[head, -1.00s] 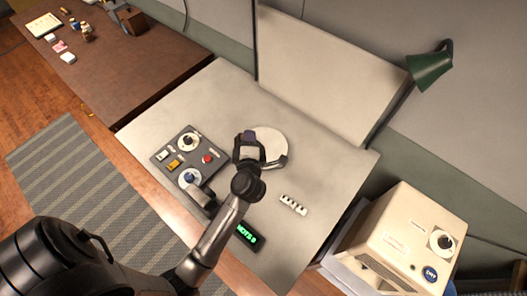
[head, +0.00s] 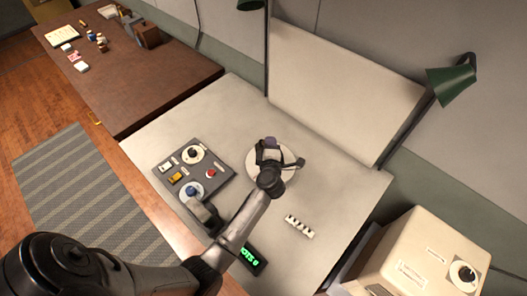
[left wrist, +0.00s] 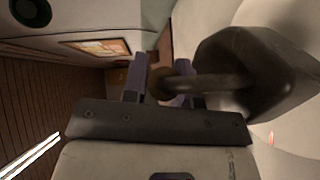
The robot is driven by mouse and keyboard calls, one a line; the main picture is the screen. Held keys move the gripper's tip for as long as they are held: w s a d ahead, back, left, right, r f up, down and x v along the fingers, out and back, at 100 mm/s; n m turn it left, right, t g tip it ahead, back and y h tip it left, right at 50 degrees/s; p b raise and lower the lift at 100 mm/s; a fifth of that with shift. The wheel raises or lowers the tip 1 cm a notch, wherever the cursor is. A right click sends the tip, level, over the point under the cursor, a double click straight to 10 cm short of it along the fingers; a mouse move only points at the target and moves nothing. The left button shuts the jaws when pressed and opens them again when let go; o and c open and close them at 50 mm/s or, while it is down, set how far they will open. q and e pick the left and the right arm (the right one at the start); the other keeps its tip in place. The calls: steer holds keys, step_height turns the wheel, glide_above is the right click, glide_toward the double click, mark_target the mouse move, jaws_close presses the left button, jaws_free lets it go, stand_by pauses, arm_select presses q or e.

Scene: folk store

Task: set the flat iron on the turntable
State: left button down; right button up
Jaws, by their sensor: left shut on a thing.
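The turntable (head: 286,177) is a pale round disc on the grey table, partly covered by my left gripper. My left gripper (head: 269,144) is over the disc in the head view. In the left wrist view its purple fingers (left wrist: 160,82) are shut on the handle of the flat iron (left wrist: 258,75). The iron is a dark grey, heavy-looking metal piece lying to the right of the fingers. Pale curved surfaces lie behind it. In the head view the iron is mostly hidden by the gripper, and I cannot tell whether it touches the disc. My right gripper is not in view.
A dark control panel (head: 180,164) with knobs stands left of the turntable. A white toothed strip (head: 299,227) and a green-lit display (head: 250,258) lie nearer. A slanted pale board (head: 345,90) stands behind. A cream box (head: 425,255) is at right.

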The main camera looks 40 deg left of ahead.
arm_select(q)
steer(key=shift+w+a+f, duration=0.15)
steer(key=shift+w+f, duration=0.05)
steer(key=shift+w, duration=0.5)
steer(key=shift+f+b, duration=0.95)
steer(key=shift+f, duration=1.05)
steer(key=shift+f, duration=0.1)
steer(key=c, duration=1.3)
jaws_free()
steer(key=shift+f, duration=0.2)
steer(key=shift+c, duration=0.2)
steer(key=o, duration=0.4)
steer(key=shift+o, duration=0.2)
steer(key=shift+r, duration=0.1)
